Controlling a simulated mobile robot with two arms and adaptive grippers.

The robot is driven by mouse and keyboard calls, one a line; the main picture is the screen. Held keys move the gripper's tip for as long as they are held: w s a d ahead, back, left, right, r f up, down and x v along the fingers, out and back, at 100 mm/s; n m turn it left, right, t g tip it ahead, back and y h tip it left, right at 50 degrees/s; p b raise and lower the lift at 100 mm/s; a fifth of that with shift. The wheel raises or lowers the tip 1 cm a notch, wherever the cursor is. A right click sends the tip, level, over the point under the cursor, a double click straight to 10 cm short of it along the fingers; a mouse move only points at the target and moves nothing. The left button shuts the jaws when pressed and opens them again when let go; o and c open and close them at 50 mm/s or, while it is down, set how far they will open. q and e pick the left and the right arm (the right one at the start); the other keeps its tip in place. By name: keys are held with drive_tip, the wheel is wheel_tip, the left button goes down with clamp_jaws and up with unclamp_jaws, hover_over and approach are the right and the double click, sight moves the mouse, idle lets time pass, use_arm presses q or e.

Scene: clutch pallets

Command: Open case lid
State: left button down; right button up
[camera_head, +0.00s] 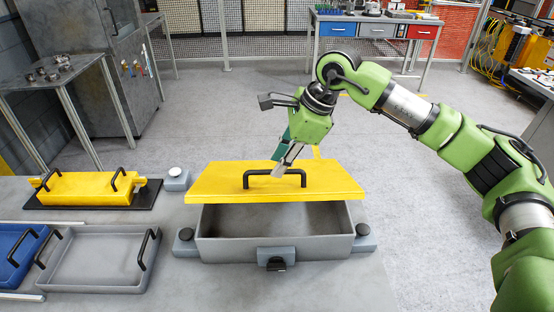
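The yellow case lid (225,185) hangs above the open grey case (275,248), with its black handle (252,173) on top. The lid is apart from the case's front rim and looks slightly tilted, its right end lower. The grey inside of the case shows below it and looks empty in the part I can see. My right gripper (282,168) comes down from above and is shut on the lid's handle near its middle. The lid hides the case's back rim. My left gripper is not in view.
Grey holders with dark knobs (186,236) flank the case, and a clamp block (277,258) sits at its front. On the left are a yellow box (88,189) on a black mat, an empty grey tray (97,265) and a blue tray (14,262). The tabletop's front is clear.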

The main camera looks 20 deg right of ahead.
drive_tip(key=shift+a+f, duration=0.1)
drive_tip(key=shift+f, duration=0.3)
drive_tip(key=shift+w+a+f, duration=0.1)
drive_tip(key=shift+w+f, duration=0.1)
drive_tip(key=shift+f, duration=0.2)
drive_tip(key=shift+c, duration=0.7)
clamp_jaws()
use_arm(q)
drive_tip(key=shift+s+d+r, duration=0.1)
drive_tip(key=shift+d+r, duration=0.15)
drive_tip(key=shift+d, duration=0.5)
